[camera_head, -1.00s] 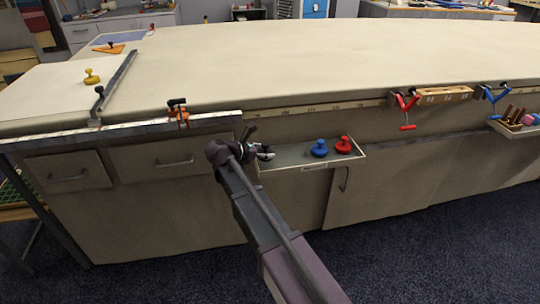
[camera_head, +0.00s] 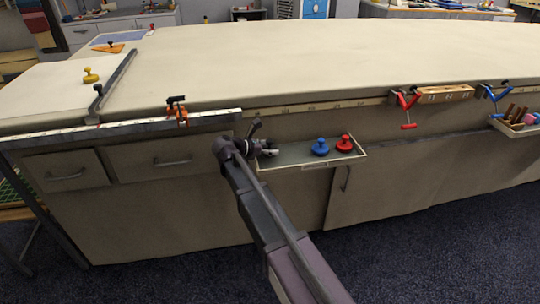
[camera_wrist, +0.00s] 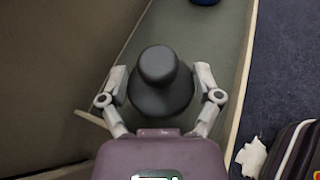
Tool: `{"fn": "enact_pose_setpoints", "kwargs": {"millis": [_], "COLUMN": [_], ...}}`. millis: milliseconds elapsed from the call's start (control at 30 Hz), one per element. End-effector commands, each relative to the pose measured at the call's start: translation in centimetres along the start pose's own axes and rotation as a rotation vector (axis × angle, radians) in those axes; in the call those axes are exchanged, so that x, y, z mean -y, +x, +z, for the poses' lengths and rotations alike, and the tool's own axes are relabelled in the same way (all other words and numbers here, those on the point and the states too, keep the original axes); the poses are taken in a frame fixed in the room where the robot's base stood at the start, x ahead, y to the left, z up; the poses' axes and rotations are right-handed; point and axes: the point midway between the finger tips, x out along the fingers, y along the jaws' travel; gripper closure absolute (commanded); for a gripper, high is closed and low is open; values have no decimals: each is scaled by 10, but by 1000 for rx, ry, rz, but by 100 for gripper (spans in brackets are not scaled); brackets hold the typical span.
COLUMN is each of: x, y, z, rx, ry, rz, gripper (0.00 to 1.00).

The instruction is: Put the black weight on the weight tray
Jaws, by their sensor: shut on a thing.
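The black weight (camera_wrist: 158,82) is between the two fingers of my gripper (camera_wrist: 161,92) in the wrist view, its round knob facing the camera. The weight tray (camera_head: 290,152) is a shallow tray with a pale rim on the front of the table. In the head view my gripper (camera_head: 268,147) is over the left end of this tray. The wrist view shows the tray's floor (camera_wrist: 205,50) below and around the weight. I cannot tell whether the weight touches the floor. A blue weight (camera_head: 320,147) and a red weight (camera_head: 344,144) stand at the tray's right side.
The cloth table (camera_head: 260,65) spreads behind the tray. A yellow weight (camera_head: 91,76) stands on it at the left, beside a metal bar (camera_head: 116,80). An orange clamp (camera_head: 178,112) sits on the front rail, and a red clamp (camera_head: 406,102) hangs right of the tray.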

Motion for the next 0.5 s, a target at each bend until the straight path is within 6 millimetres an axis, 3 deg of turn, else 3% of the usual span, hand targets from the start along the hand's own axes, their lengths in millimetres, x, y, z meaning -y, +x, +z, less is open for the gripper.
{"fn": "enact_pose_setpoints", "kwargs": {"millis": [200, 500], "x": [0, 0], "y": [7, 8], "z": [-18, -20], "rx": [2, 2], "ry": [0, 0], "rz": [0, 0], "gripper": [79, 79]}}
